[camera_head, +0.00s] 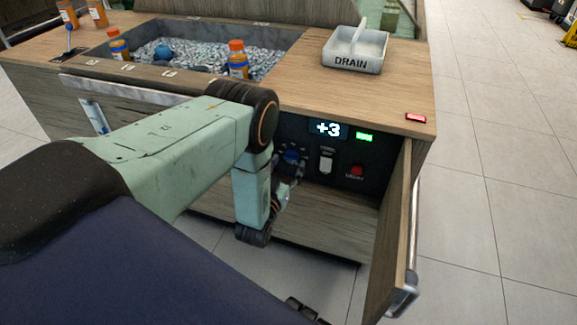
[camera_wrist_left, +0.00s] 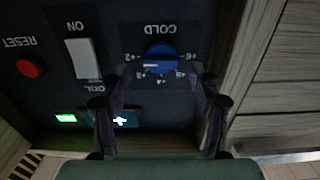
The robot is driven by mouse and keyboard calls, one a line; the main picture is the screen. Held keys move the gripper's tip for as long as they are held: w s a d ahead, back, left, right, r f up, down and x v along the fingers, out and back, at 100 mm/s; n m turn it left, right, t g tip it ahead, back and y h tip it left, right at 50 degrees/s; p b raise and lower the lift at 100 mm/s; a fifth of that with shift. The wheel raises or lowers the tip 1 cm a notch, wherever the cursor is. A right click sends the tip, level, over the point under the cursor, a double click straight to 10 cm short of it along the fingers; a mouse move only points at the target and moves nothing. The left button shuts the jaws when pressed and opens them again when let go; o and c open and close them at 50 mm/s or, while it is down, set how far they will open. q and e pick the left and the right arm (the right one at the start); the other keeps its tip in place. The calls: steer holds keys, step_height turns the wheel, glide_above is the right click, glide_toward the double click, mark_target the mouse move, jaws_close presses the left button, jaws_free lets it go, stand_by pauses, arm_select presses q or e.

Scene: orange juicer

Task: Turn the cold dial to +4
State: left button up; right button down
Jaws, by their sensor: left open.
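My left gripper (camera_head: 287,178) is in front of the panel at the dial. In the wrist view its open fingers (camera_wrist_left: 160,76) stand on either side of the dial. I cannot tell whether they touch it. Part of the dial's surround is hidden by the fingers. My right gripper is not clearly in view.
A white switch (camera_head: 326,163) and a red reset button (camera_head: 357,171) are right of the dial. An open wooden door (camera_head: 393,235) stands at the panel's right. Above are a DRAIN tray (camera_head: 355,65) and an ice bin with orange bottles (camera_head: 237,62).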

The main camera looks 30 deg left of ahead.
arm_select(q)
steer(key=shift+x, duration=0.8)
steer(key=shift+c, duration=0.3)
steer(key=c, duration=1.1)
